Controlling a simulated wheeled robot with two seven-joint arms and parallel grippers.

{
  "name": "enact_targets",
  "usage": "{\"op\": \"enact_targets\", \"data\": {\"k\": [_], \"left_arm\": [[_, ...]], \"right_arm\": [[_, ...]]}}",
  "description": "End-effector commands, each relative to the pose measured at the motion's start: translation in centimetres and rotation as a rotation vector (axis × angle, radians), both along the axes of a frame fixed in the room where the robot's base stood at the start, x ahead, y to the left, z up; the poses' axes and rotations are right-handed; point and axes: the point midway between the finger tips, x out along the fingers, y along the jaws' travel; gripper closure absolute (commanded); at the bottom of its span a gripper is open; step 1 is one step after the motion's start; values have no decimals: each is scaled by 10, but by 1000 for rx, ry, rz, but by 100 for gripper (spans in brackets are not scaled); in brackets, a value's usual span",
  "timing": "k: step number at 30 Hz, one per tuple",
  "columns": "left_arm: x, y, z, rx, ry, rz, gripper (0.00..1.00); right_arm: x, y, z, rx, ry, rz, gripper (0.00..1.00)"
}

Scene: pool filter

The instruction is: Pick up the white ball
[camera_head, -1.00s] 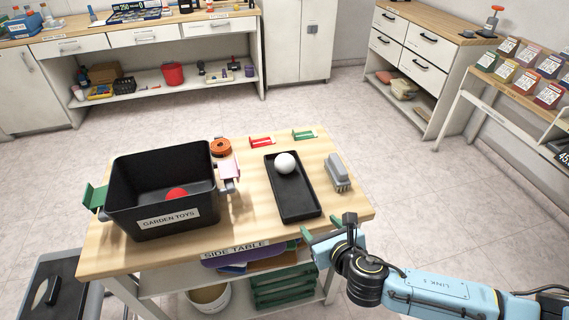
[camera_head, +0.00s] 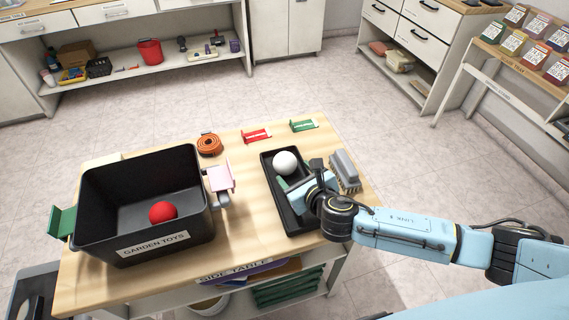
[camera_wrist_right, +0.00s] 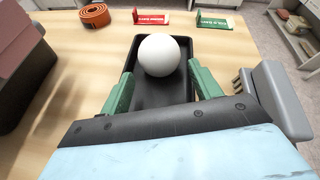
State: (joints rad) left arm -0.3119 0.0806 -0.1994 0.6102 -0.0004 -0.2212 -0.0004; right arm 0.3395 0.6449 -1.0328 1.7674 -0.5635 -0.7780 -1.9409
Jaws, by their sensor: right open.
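The white ball (camera_head: 286,163) lies in the far end of a long black tray (camera_head: 268,178) on the wooden side table; it also shows in the right wrist view (camera_wrist_right: 159,55). My right gripper (camera_head: 300,182) is over the tray, on the near side of the ball. Its green fingers are apart and empty in the right wrist view, with the tips a little short of the ball's left and right sides. I see no contact with the ball. The gripper hides part of the tray's near half. My left gripper is not in view.
A black bin (camera_head: 150,245) labelled GARDEN TOYS holds a red ball (camera_head: 162,212) and has green and pink pieces at its sides. A grey brush (camera_head: 345,170) lies close right of the tray. An orange coil (camera_head: 209,144), red holder (camera_head: 256,136) and green holder (camera_head: 303,125) lie behind.

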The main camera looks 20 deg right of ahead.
Motion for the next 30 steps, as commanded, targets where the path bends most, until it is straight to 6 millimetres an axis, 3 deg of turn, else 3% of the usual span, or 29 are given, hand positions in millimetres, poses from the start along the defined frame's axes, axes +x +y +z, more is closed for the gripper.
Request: {"op": "enact_targets", "data": {"k": [8,16,26,30], "left_arm": [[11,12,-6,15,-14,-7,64],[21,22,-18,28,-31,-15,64],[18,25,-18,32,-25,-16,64],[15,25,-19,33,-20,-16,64]], "right_arm": [[22,4,-9,0,-1,0,37],[57,10,-23,0,0,-1,37],[62,11,-24,0,1,1,37],[62,11,-24,0,1,1,55]]}}
